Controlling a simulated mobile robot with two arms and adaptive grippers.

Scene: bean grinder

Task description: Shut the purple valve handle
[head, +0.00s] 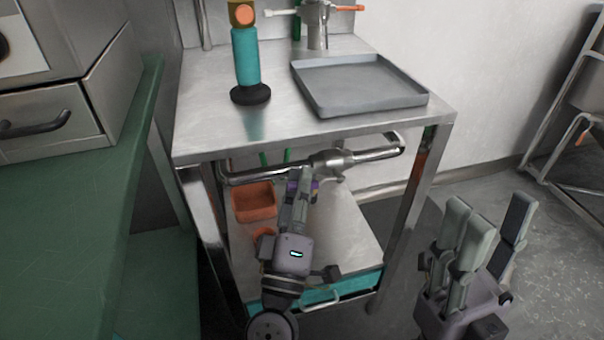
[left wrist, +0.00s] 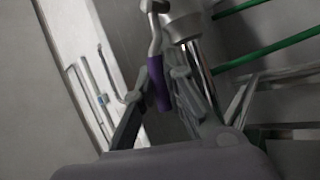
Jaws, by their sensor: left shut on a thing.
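The purple valve handle (left wrist: 159,88) hangs from a metal lever below the valve body in the left wrist view. In the head view a bit of its purple (head: 315,187) shows beside my left fingers, with most of it hidden. The metal valve (head: 331,161) sits on the pipe under the steel table top. My left gripper (head: 300,180) reaches under the table top and is shut on the purple handle, with a finger on each side of it in the left wrist view (left wrist: 160,80). My right gripper (head: 487,215) is open and empty, right of the table.
The steel table (head: 216,125) carries a teal grinder (head: 246,62) and a grey tray (head: 360,84). Orange bins (head: 254,202) stand on the lower shelf. A green counter (head: 70,220) is at left. A metal rack (head: 570,130) stands at far right. The floor near my right gripper is clear.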

